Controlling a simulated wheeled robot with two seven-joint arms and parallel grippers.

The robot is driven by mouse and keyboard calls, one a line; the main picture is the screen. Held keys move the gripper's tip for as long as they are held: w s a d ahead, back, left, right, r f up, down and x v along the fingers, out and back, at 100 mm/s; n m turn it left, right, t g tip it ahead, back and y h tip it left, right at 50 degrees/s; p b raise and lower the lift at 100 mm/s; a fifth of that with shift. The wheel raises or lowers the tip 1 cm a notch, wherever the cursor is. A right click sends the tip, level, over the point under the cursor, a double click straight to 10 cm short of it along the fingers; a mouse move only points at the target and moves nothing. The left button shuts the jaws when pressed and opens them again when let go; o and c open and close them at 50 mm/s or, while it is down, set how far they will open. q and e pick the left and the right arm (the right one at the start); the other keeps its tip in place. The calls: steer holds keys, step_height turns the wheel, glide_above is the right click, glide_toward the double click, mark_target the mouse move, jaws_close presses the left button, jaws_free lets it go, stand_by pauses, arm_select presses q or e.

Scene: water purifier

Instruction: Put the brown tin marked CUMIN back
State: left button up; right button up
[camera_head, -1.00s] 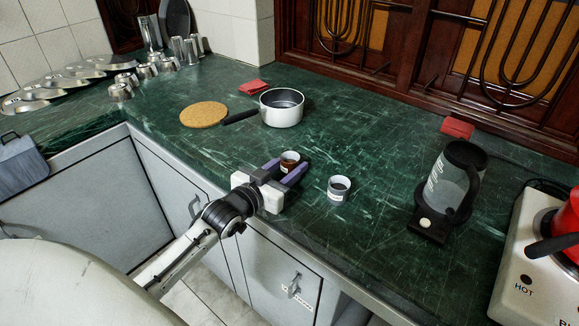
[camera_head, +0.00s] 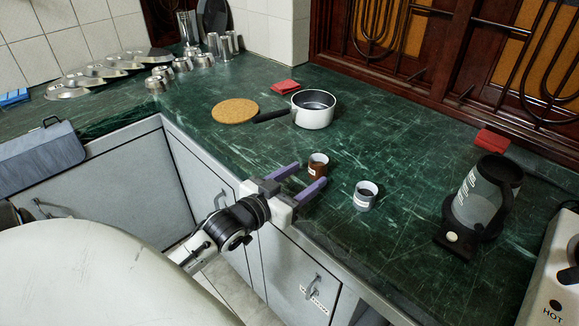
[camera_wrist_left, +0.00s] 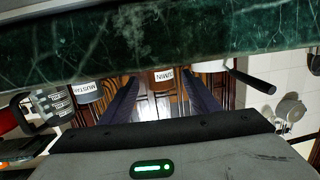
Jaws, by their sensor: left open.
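The brown tin marked CUMIN (camera_head: 317,168) stands upright on the green counter, near its front edge. It also shows in the left wrist view (camera_wrist_left: 162,84), with its CUMIN label facing the gripper. My left gripper (camera_head: 310,173) is open, with its two purple fingers pointing at the tin. The tin stands at or just beyond the fingertips, with a finger on either side and space around it. The fingers also show in the left wrist view (camera_wrist_left: 160,90). My right gripper is in neither view.
A grey tin (camera_head: 365,196), its label partly readable as MUSTA (camera_wrist_left: 88,89), stands right of the brown tin. A white pot (camera_head: 313,115), cork mat (camera_head: 235,111) and red cloth (camera_head: 286,87) lie behind. A dark-handled jug (camera_head: 484,197) stands at right.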

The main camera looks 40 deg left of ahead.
arm_select(q)
steer(key=s, duration=0.4)
steer(key=s+r, duration=0.1)
steer(key=s, duration=0.1)
steer(key=shift+s, duration=0.1)
stand_by(1.5)
